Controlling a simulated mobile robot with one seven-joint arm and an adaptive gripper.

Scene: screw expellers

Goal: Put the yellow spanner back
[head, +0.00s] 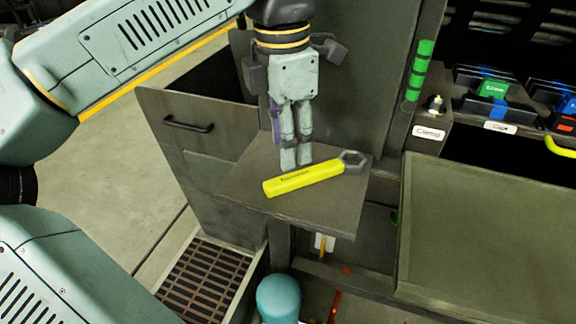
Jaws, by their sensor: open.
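The yellow spanner (305,179) lies flat on a small grey shelf (325,208). Its yellow handle points left and its grey ring end is at the right, near the shelf's right edge. My gripper (297,158) points down just behind the middle of the handle in the picture. It is open, with its fingers seen close together from this angle, and nothing shows between them. I cannot tell whether the fingertips touch the shelf or the spanner.
A grey panel with a dark handle (188,125) stands left of the shelf. A floor grate (205,280) and a blue-green rounded object (279,298) are below. At the right are a green stack light (420,70), labelled controls and a wide sloping grey panel (490,235).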

